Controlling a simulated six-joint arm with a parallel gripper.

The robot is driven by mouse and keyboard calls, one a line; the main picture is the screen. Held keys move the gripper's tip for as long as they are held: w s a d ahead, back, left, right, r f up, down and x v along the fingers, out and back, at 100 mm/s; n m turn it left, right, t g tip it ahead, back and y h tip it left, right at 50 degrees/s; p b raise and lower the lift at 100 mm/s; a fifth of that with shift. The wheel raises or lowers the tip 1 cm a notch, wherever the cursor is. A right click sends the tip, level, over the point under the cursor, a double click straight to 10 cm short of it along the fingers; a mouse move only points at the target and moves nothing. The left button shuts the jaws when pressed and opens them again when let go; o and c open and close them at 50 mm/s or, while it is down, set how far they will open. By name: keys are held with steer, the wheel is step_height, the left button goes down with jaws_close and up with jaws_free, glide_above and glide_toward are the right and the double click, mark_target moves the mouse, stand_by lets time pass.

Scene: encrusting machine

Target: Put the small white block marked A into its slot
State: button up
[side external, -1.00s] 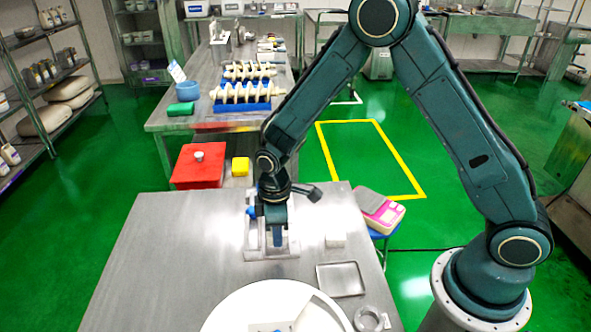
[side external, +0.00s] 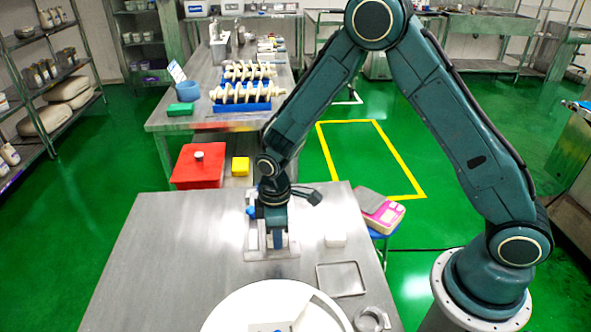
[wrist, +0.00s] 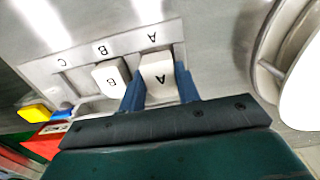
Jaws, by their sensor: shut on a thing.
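The white block marked A (wrist: 158,78) is between the blue fingers of my gripper (wrist: 160,88), which is shut on it. It is at the slot fixture (wrist: 122,40), right by the printed letter A. How deep it sits in the slot is hard to tell. A white block marked B (wrist: 110,78) stands beside it below the printed B. In the side view, my gripper (side external: 277,240) points down over the fixture (side external: 255,254) and hides block A.
A shallow metal tray (side external: 341,279), a metal ring (side external: 371,318) and a large white round dish (side external: 225,315) are nearer the camera. The left of the metal table (side external: 170,255) is clear.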

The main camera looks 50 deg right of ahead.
steer(key=shift+f, duration=0.8)
stand_by(1.0)
steer(key=o, duration=0.9)
steer(key=shift+o, duration=0.9)
steer(key=shift+s, duration=0.15)
steer(key=shift+a, duration=0.1)
steer(key=shift+s, duration=0.1)
steer(key=shift+c, duration=1.2)
steer(key=shift+r, duration=0.1)
steer(key=o, duration=0.3)
steer(key=shift+r, duration=0.35)
steer(key=shift+w+r, duration=0.15)
steer(key=shift+r, duration=0.55)
steer(key=shift+w+r, duration=0.1)
steer(key=shift+r, duration=2.85)
